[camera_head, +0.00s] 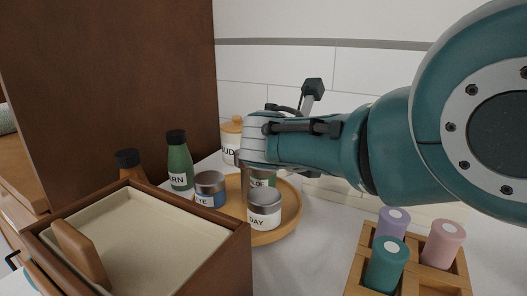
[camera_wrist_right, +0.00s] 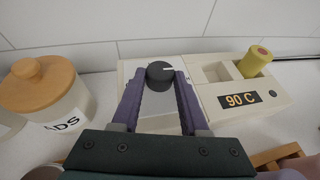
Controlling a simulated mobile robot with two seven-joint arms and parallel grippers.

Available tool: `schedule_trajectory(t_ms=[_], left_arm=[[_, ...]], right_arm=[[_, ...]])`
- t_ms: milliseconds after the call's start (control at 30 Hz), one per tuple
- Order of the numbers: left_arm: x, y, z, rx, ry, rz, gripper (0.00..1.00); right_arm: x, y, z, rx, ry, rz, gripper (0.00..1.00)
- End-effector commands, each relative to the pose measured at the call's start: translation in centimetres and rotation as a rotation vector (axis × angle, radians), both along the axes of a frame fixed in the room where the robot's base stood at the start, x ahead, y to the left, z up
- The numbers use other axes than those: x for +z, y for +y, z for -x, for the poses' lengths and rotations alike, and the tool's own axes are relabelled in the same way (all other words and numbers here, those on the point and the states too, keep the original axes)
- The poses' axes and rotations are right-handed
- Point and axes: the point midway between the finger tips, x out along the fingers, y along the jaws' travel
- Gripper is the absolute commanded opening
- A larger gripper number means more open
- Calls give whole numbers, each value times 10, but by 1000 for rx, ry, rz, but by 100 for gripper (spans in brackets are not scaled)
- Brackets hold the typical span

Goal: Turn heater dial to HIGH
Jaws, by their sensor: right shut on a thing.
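The heater (camera_wrist_right: 255,92) is a cream box against the tiled wall in the right wrist view, with a "90 C" display on its right part. Its dark round dial (camera_wrist_right: 160,73) stands on a grey panel at the left part. A white pointer line on the dial points to the right, towards a small letter that looks like H, partly hidden by a finger. My right gripper (camera_wrist_right: 159,82) is shut on the dial, one purple finger on each side. In the head view my right arm hides the dial and the fingertips. My left gripper is not in view.
A yellow-capped roller (camera_wrist_right: 255,61) sits in the heater's well. A jar with a wooden lid (camera_wrist_right: 37,82) stands left of the heater. In the head view, a round wooden tray (camera_head: 288,222) holds tins, and a wooden rack (camera_head: 426,284) holds coloured rollers.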

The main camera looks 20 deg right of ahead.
Motion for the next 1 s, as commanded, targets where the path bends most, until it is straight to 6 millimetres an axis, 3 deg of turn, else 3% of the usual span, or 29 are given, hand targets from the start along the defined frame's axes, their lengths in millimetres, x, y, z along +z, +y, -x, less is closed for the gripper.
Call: schedule_trajectory(t_ms=[100,133,367,600,733,1000], left_arm=[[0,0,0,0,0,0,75],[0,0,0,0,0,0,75],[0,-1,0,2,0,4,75],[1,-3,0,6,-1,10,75],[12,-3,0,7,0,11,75],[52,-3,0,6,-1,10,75]], right_arm=[[2,-1,0,-2,-3,2,0],[2,-1,0,-2,-3,2,47],[1,-1,0,-1,-1,2,73],[1,0,0,0,-2,1,74],[7,7,3,1,-1,1,74],[30,50,25,2,0,0,74]])
